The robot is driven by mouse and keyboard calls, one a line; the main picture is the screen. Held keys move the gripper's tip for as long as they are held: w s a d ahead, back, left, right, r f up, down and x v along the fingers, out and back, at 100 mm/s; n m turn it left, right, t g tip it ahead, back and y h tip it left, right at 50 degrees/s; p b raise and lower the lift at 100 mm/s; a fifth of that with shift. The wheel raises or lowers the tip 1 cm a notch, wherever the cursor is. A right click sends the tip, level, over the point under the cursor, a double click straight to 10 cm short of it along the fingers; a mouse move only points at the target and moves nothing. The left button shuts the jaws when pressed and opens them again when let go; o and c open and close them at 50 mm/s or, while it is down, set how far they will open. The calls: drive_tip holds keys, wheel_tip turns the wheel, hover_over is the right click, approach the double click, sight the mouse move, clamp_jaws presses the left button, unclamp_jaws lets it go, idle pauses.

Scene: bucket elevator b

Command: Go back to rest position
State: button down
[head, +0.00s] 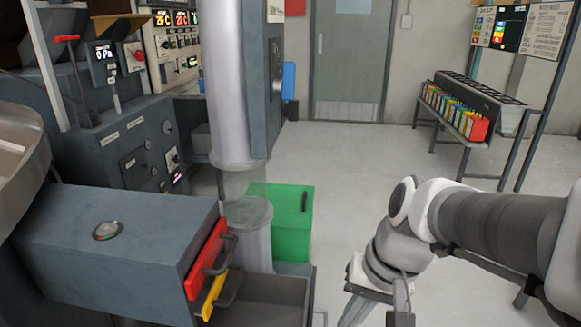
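My arm comes in from the right edge and bends downward at its white joint. My gripper (376,300) hangs at the bottom edge, over the pale floor, to the right of the open drawer. Its lower end is cut off by the frame, so I cannot tell whether its fingers are open or shut. I see nothing held in the part that shows.
A grey cabinet (115,235) has red (207,258) and yellow (213,297) drawer fronts above an open grey drawer (262,300). A green box (291,225) stands behind. Floor (360,175) toward the door (348,60) is clear. A bin rack (465,108) stands back right.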

drive_tip(key=s+d+r+n+t+h+p, duration=0.1)
drive_tip(key=d+r+t+p, duration=0.1)
drive_tip(key=r+p, duration=0.6)
drive_tip(key=s+d+r+n+t+h+p, duration=0.1)
drive_tip(key=s+d+r+t+p, duration=0.1)
drive_tip(key=r+p, duration=0.6)
wheel_tip(320, 180, up, 7)
drive_tip(key=shift+d+f+t+h, duration=0.1)
drive_tip(key=shift+d+t+h, duration=0.2)
drive_tip(key=shift+d+h, duration=0.15)
drive_tip(key=shift+d, duration=0.1)
